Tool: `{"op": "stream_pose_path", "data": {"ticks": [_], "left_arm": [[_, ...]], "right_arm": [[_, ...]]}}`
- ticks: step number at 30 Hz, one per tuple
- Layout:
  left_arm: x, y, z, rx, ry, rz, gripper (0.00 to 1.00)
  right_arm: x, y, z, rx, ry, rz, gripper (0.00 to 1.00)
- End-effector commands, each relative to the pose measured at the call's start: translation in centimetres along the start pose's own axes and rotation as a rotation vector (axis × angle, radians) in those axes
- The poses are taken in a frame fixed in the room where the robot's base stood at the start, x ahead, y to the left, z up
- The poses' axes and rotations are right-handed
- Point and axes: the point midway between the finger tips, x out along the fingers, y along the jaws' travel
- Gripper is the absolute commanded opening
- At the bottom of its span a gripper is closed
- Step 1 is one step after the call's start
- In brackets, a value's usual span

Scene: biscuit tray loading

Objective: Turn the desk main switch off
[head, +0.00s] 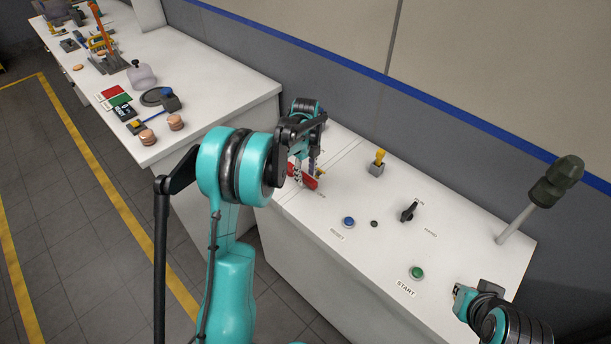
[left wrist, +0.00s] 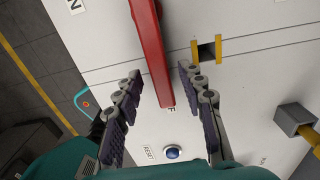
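The red switch handle (head: 303,180) is on the white desk top (head: 345,235), partly hidden behind my left gripper in the head view. In the left wrist view the long red handle (left wrist: 150,45) runs from the top edge down to a tip beside a label showing "F"; a label showing "N" is at the upper left. My left gripper (head: 306,165) is open, with one finger on each side of the handle and visible gaps to both. My right gripper (head: 462,293) is low at the desk's right front; its finger opening is unclear.
A blue RESET button (head: 348,222), black rotary knob (head: 408,211), green START button (head: 416,273) and yellow toggle (head: 379,157) sit on the desk. A dark-green-topped lever (head: 556,182) stands at the right. A cluttered white table (head: 205,110) is at the left.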

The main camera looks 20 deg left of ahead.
Motion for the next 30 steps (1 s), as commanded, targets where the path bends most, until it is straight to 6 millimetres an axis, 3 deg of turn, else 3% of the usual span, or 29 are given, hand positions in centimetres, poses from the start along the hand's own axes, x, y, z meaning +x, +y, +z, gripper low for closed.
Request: {"op": "stream_pose_path", "data": {"ticks": [9,15,30], "left_arm": [[-6.8,0.0,0.0,0.000,0.000,0.000,0.40],[-9.8,0.0,0.0,0.000,0.000,0.000,0.40],[-10.8,0.0,0.0,0.000,0.000,0.000,0.40]], "right_arm": [[0.0,0.0,0.0,0.000,0.000,0.000,0.00],[0.0,0.0,0.0,0.000,0.000,0.000,0.00],[0.0,0.0,0.0,0.000,0.000,0.000,0.00]]}}
